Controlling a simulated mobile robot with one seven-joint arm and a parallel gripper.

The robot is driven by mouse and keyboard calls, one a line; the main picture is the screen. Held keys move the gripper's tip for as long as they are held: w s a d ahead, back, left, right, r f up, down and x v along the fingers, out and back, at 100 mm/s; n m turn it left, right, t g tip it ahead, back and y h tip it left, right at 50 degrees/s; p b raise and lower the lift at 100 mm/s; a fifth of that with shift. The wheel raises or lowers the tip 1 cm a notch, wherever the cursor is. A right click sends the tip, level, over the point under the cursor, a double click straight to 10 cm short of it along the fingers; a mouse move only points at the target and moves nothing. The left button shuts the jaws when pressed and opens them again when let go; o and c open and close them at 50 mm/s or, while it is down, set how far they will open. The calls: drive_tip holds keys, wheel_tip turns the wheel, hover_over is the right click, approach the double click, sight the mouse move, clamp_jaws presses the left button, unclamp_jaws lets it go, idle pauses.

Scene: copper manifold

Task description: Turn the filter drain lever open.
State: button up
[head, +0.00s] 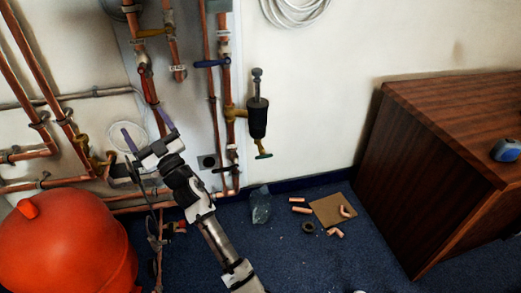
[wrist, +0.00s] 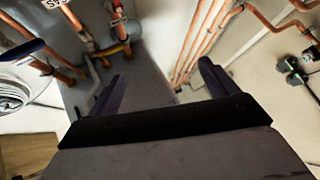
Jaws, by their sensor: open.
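A black filter body (head: 257,118) hangs upright beside a copper pipe on the white wall in the head view. Below it is a brass drain fitting with a small teal lever (head: 263,156), which I take to be the filter drain lever. Its exact angle is too small to tell. My gripper (head: 147,127) is open and empty, left of the filter and in front of the pipes, clearly apart from the lever. In the wrist view my gripper's (wrist: 158,86) two dark fingers are spread with nothing between them. I cannot make out the drain lever in that view.
A red tank (head: 67,245) stands lower left, a wooden cabinet (head: 440,160) right. Pipe offcuts and a cardboard piece (head: 327,212) lie on the blue floor.

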drive_tip(key=w+d+f+m+t+h+p, duration=0.1)
drive_tip(key=w+d+f+m+h+p, duration=0.2)
drive_tip(key=w+d+f, duration=0.45)
drive_tip(key=m+g+h+p, duration=0.1)
drive_tip(key=m+h+p, duration=0.3)
drive_tip(key=m+h, duration=0.45)
approach(264, 157)
drive_tip(key=shift+n+h, duration=0.95)
drive_tip(key=b+x, duration=0.2)
drive_tip(key=x, duration=0.1)
drive_tip(key=b+x, duration=0.6)
drive_tip(key=shift+w+a, duration=0.1)
drive_tip(key=shift+a, duration=0.35)
drive_tip(key=shift+w+a+r+b, duration=0.2)
drive_tip(key=shift+w+b, duration=0.4)
drive_tip(key=shift+w, duration=0.1)
drive_tip(key=c, duration=1)
